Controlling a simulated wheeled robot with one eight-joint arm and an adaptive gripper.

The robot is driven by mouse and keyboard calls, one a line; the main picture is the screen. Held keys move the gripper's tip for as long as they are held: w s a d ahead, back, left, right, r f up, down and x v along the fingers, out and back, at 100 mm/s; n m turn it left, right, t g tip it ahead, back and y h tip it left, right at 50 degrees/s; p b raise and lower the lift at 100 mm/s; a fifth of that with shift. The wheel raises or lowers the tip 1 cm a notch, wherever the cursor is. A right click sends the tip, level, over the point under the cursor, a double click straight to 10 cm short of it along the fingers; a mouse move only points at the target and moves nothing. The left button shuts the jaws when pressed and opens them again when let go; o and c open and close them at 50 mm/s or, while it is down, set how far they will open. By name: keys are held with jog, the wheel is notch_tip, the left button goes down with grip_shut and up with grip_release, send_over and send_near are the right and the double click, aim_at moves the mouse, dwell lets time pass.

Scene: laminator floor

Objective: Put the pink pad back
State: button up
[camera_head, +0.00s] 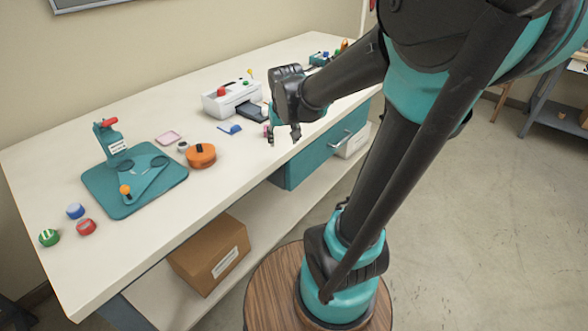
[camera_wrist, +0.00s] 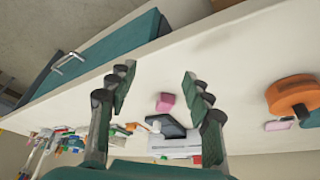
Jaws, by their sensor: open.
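A small pink block, which looks like the pink pad (camera_wrist: 165,102), lies on the white table in the wrist view, in the gap ahead of my fingers. In the head view a bit of pink (camera_head: 266,130) shows beside my left finger, mostly hidden. My gripper (camera_head: 283,134) points down over the table's front edge area. In the wrist view my gripper (camera_wrist: 157,82) has its fingers wide apart with nothing between them.
A white laminator (camera_head: 232,98) stands behind my gripper. The orange round case (camera_head: 201,155) and a blue scoop-like item (camera_head: 230,128) are to the left. A teal mat (camera_head: 135,183) with a teal press lies farther left. A teal drawer (camera_head: 315,150) hangs below the table edge.

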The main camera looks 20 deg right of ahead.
jog(key=s+d+f, duration=0.1)
jog(key=s+f, duration=0.3)
jog(key=s, duration=0.3)
jog(key=s+d+f+n, duration=0.1)
jog(key=s+f, duration=0.4)
jog(key=s, duration=0.2)
jog(key=shift+s+f, duration=0.2)
jog(key=shift+s, duration=0.2)
